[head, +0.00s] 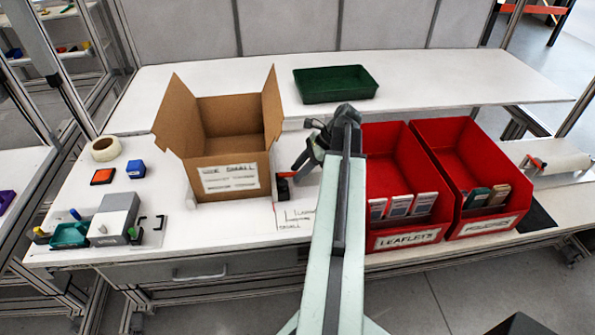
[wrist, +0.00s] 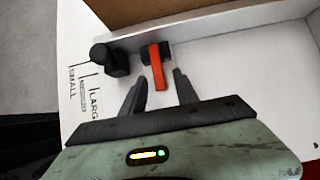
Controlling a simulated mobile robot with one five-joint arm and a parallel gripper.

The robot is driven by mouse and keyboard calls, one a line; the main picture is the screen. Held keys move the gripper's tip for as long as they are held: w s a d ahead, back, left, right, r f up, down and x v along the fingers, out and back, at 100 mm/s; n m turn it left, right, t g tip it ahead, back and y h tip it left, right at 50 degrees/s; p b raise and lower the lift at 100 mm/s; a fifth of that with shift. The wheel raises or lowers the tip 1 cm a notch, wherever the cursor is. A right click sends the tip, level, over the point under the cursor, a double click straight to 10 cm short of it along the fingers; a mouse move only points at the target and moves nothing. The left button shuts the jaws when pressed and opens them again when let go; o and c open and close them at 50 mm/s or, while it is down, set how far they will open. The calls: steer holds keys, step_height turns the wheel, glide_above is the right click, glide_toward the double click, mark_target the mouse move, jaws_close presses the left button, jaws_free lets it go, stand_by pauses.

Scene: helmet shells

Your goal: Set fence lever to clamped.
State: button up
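The fence lever (wrist: 157,66) is a red-orange bar on a black mount, on the white worktop beside the cardboard box; its red also shows in the head view (head: 287,174). In the wrist view it points back towards my gripper (wrist: 160,74). My gripper is open, with one dark finger on each side of the lever's near end and gaps visible on both sides. I cannot tell whether the fingers are level with the lever in height. In the head view my gripper (head: 308,152) is partly hidden by my arm. A black knob or block (wrist: 108,58) stands left of the lever.
An open cardboard box (head: 235,165) stands left of my gripper. Red bins (head: 405,240) with packets stand right of my arm. A scale marked SMALL and LARGE (wrist: 85,82) lies beside the lever. A green tray (head: 335,85) is on the raised back shelf.

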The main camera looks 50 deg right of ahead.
steer(key=shift+r, duration=0.15)
steer(key=p+v, duration=0.6)
steer(key=v, duration=0.1)
steer(key=shift+s+d+r, duration=0.2)
